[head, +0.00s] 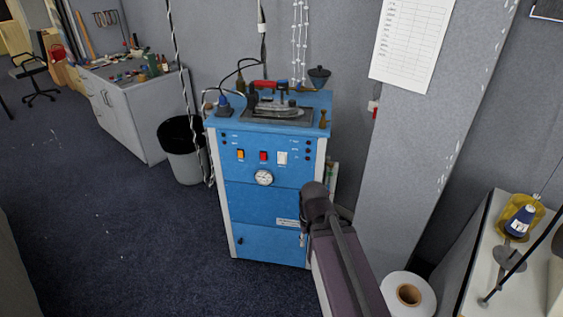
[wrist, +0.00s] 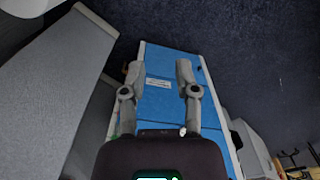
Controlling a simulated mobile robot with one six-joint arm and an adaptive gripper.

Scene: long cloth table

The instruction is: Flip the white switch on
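The white switch (head: 282,157) is on the upper front panel of a blue cabinet (head: 262,207), to the right of an orange switch (head: 240,154) and a red switch (head: 263,156). Whether it is on or off is too small to tell. My arm reaches up from the bottom of the head view, in front of the cabinet's lower right side. In the wrist view my gripper (wrist: 157,74) is open and empty, its two fingers apart over the blue front (wrist: 160,104) and its white label. The white switch cannot be made out there.
A round gauge (head: 263,177) sits below the switches. An iron (head: 278,108) and bottles stand on the cabinet top. A dark bin (head: 183,150) is to its left, a grey pillar (head: 425,150) to its right. The carpet at front left is clear.

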